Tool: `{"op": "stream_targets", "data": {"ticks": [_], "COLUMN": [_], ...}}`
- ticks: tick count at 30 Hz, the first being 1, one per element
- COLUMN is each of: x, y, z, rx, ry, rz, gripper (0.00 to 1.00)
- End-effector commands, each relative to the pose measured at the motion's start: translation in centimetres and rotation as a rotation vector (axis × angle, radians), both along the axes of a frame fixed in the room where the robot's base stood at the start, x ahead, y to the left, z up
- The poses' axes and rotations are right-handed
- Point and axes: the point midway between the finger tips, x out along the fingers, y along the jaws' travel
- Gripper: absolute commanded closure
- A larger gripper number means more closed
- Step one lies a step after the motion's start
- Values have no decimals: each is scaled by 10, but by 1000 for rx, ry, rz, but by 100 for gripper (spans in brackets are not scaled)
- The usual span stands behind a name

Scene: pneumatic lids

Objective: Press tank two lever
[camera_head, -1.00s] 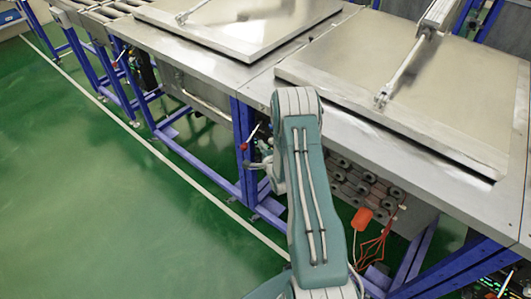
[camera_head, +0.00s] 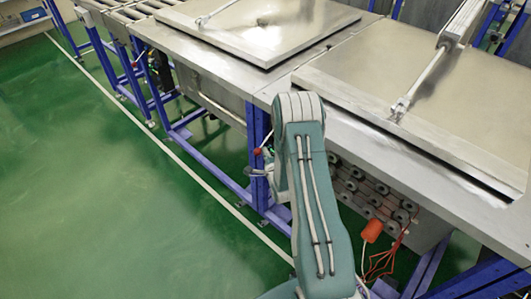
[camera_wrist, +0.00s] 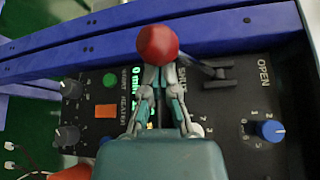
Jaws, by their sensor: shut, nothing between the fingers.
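A lever with a red ball knob (camera_wrist: 157,45) shows in the wrist view, its dark pivot bracket (camera_wrist: 215,70) to the right between the words SHUT and OPEN. The red knob also shows small in the head view (camera_head: 257,151), by a blue frame post below the tank edge. My gripper (camera_wrist: 160,72) is shut and empty, its fingertips right at the near side of the knob; whether they touch cannot be told. In the head view my arm hides most of the gripper. Two tank lids, left (camera_head: 255,30) and right (camera_head: 440,85), lie closed; no tank number is readable.
The dark control panel (camera_wrist: 225,115) carries a blue knob (camera_wrist: 269,130), grey knobs (camera_wrist: 68,135), a green button (camera_wrist: 110,80) and an orange switch (camera_wrist: 106,111). A blue beam (camera_wrist: 90,40) runs behind the lever. Green floor (camera_head: 100,200) is open at left.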

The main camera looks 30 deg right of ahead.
Motion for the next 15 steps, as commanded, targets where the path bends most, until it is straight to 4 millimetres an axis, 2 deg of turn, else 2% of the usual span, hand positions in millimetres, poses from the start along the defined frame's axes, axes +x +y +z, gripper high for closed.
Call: {"op": "stream_targets", "data": {"ticks": [15], "x": [-1], "y": [5], "z": [8], "rx": [83], "ry": [28], "rz": [2], "gripper": [100]}}
